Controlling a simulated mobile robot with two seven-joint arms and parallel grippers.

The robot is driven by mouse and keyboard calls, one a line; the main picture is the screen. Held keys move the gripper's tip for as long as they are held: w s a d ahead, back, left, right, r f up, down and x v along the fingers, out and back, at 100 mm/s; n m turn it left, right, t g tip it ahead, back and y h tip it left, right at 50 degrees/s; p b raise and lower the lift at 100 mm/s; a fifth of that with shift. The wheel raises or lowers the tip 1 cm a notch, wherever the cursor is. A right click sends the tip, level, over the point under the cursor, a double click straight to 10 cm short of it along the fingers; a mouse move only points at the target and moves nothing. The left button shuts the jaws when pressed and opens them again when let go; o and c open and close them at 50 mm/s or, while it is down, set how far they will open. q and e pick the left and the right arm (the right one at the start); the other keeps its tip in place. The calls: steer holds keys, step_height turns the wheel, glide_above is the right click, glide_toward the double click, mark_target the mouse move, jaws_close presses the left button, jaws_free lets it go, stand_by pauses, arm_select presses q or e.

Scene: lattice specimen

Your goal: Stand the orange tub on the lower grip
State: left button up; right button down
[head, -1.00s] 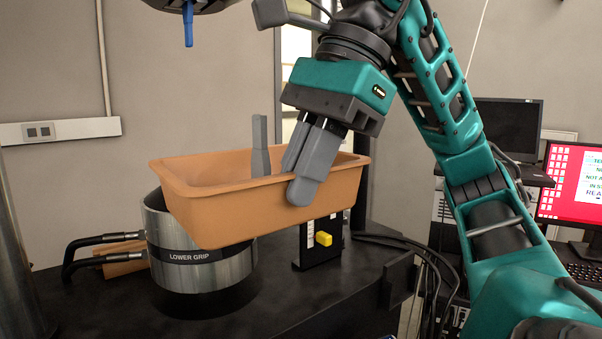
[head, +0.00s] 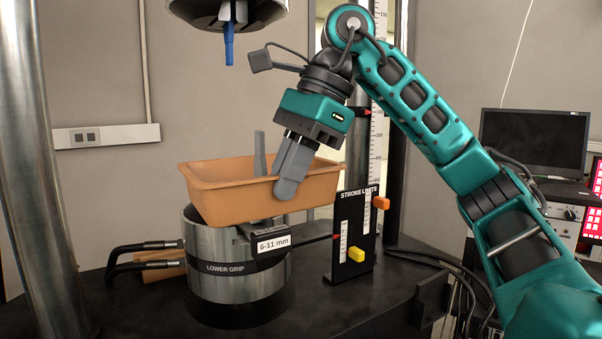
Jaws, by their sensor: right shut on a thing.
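The orange tub (head: 235,200) is a long open box with a flared rim. My right gripper (head: 277,172) is shut on its side wall near the right end, one finger outside and the other showing behind the rim. The lower grip (head: 225,275) is a silver cylinder with a black labelled band. The tub is over it, its right end reaching past the cylinder. The tub hides most of the grip's top, so I cannot tell whether they touch. My left gripper is not in view.
A dark block labelled 6-11 mm (head: 274,244) is at the grip's front right. A black stroke-limits panel (head: 350,240) with yellow and orange tabs stands close to the right. Black hoses (head: 130,260) lie left. A blue-tipped upper fixture (head: 227,12) hangs above. A steel column (head: 40,170) stands left.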

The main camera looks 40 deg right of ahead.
mark_target(251, 170)
steer(key=w+p, duration=0.1)
steer(key=w, duration=0.2)
steer(key=w+d+p, duration=0.1)
steer(key=w, duration=0.2)
steer(key=w+d+p, duration=0.1)
steer(key=w+p, duration=0.1)
steer(key=w, duration=0.1)
steer(key=shift+w+d+r, duration=0.15)
steer(key=shift+w, duration=0.25)
steer(key=shift+w+d+p, duration=0.25)
steer(key=shift+w+p, duration=0.25)
steer(key=shift+w, duration=0.65)
steer(key=shift+f, duration=0.2)
steer(key=shift+f+b, duration=0.45)
steer(key=shift+f, duration=0.4)
steer(key=shift+c, duration=1.8)
jaws_free()
